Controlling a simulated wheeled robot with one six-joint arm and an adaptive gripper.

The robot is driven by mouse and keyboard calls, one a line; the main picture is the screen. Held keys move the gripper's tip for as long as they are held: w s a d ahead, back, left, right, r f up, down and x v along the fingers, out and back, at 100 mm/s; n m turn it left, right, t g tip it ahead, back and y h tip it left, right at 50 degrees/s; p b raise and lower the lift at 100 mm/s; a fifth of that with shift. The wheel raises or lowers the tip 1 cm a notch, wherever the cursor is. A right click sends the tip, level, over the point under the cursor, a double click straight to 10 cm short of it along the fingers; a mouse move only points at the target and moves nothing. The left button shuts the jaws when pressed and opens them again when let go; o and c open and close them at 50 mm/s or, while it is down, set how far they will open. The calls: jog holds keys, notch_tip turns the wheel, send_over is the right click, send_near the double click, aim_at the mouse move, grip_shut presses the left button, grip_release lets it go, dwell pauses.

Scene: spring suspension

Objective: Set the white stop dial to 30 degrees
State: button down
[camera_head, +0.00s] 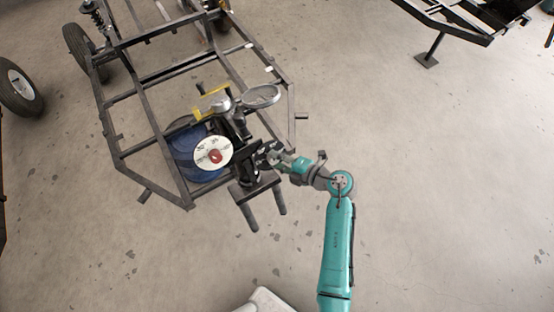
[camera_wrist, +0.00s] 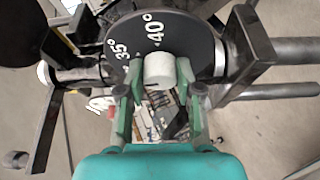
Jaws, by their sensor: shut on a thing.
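The white stop dial (camera_wrist: 158,70) shows in the wrist view as a short white cylinder in front of a black disc (camera_wrist: 205,58). Its face has a small dark mark at the lower edge. White figures on the disc read 40° just above the dial and 35° to its upper left; another label at the lower left is partly hidden. My gripper (camera_wrist: 160,80) has one finger on each side of the dial and is shut on it. In the head view my gripper (camera_head: 270,158) is at the right side of the frame's front assembly, where the dial cannot be made out.
A black tube frame (camera_head: 130,95) surrounds the assembly. A white disc with a red centre (camera_head: 213,153) and a blue round part (camera_head: 185,145) sit left of my gripper. Dark bars (camera_wrist: 265,90) stick out at right in the wrist view. The floor at right is open.

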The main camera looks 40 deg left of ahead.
jog(key=shift+n+h, duration=0.8)
jog(key=shift+n, duration=1.1)
jog(key=c, duration=0.8)
grip_release()
jog(key=shift+o, duration=0.2)
jog(key=shift+r, duration=0.1)
jog(key=v, duration=1.2)
